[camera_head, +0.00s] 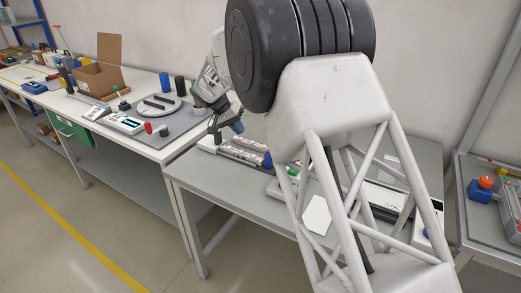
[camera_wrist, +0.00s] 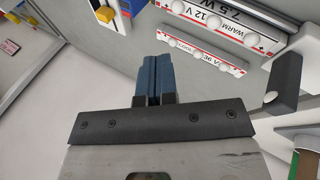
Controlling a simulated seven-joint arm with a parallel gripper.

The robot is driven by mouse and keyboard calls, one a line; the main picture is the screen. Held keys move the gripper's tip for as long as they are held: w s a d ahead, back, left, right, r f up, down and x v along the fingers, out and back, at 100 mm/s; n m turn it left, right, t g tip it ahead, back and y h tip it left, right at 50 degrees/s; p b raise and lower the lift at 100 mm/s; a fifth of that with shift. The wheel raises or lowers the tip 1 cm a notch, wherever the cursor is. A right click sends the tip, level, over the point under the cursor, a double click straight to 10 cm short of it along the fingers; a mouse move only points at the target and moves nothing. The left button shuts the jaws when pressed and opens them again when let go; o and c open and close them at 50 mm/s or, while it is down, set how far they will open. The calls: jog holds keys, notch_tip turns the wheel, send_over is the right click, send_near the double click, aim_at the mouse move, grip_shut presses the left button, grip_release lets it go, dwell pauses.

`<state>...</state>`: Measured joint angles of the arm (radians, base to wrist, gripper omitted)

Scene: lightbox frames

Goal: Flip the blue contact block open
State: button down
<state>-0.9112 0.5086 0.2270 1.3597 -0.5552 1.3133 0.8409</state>
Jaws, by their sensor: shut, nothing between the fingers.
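My gripper (camera_head: 237,128) hangs at the left end of the grey middle table, above the lightbox strips. In the wrist view its blue fingers (camera_wrist: 155,66) are pressed together with nothing between them. A small blue piece (camera_head: 267,160), perhaps the blue contact block, shows at the right end of the labelled strips (camera_head: 238,151), beside my arm. My gripper is left of it and apart from it. In the wrist view a strip marked WARM 12 V (camera_wrist: 222,22) and a second strip (camera_wrist: 201,51) lie beyond the fingers.
My arm hides much of the middle table. A white card (camera_head: 317,215) lies near its front edge. On the left bench are a cardboard box (camera_head: 97,78), a round plate (camera_head: 158,106) and a blue cylinder (camera_head: 164,80). A red button (camera_head: 486,182) stands on the right table.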

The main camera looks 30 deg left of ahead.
aim_at(267, 152)
jog(key=m, duration=0.3)
jog(key=a+m+t, duration=0.1)
jog(key=shift+s+f+m, duration=0.3)
jog(key=shift+s, duration=0.1)
jog(key=shift+f, duration=0.1)
jog(key=x, duration=1)
jog(key=shift+w+d, duration=0.1)
jog(key=shift+w, duration=0.05)
jog(key=shift+d+r, duration=0.2)
jog(key=shift+d, duration=1.7)
jog(key=shift+d, duration=1.3)
jog(key=shift+d+f, duration=0.1)
